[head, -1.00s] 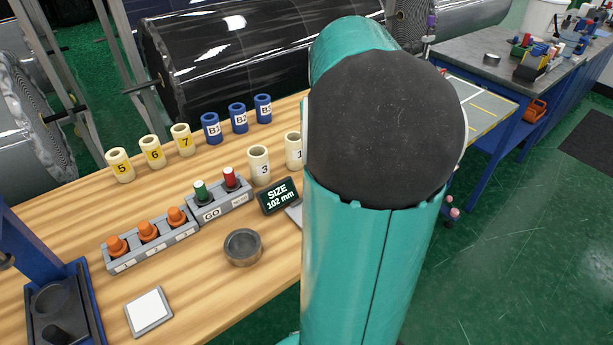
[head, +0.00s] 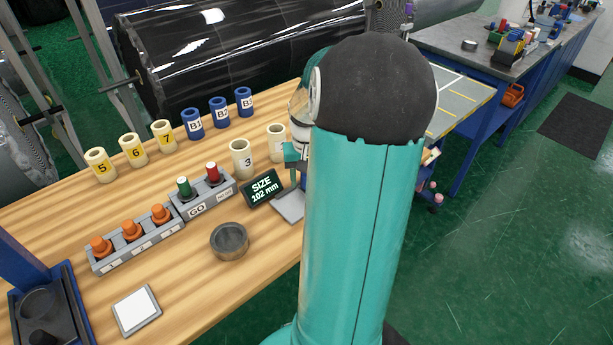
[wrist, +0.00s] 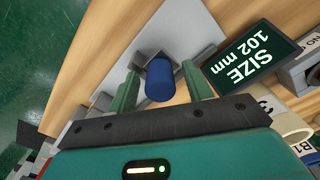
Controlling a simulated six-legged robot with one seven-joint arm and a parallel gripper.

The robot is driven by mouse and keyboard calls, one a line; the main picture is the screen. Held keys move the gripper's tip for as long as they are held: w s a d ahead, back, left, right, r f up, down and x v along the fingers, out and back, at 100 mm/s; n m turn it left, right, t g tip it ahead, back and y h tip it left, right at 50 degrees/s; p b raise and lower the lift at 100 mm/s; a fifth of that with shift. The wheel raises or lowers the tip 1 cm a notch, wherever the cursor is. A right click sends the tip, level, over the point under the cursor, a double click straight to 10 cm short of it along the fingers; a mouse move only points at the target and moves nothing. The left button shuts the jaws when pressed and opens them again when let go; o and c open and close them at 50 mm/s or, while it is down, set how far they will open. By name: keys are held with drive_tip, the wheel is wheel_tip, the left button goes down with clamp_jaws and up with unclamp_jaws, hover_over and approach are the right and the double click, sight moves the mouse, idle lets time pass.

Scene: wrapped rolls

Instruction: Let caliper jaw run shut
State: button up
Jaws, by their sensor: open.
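A grey plate (wrist: 178,30) lies on the bench under my gripper, and its edge shows in the head view (head: 289,207). A small grey block (wrist: 150,58) stands on it, with a blue cylinder (wrist: 160,82) in front; I cannot tell which part is the caliper's moving jaw. My gripper (wrist: 161,73) is open, its green fingers on either side of the blue cylinder with a gap visible at each side. In the head view my arm hides most of the gripper and plate. A size display (head: 263,188) reads 102 mm; it also shows in the wrist view (wrist: 240,52).
Cream rings (head: 241,160) and blue rings (head: 219,113) stand left of my arm. A button box (head: 207,195), orange plugs (head: 131,229) in a grey rack, a round metal dish (head: 229,241) and a white-topped pad (head: 137,310) share the wooden bench. Green floor lies right.

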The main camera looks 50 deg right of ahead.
clamp_jaws()
drive_tip(key=shift+s+d, duration=0.15)
drive_tip(key=shift+d, duration=0.95)
unclamp_jaws()
wheel_tip(320, 180, up, 14)
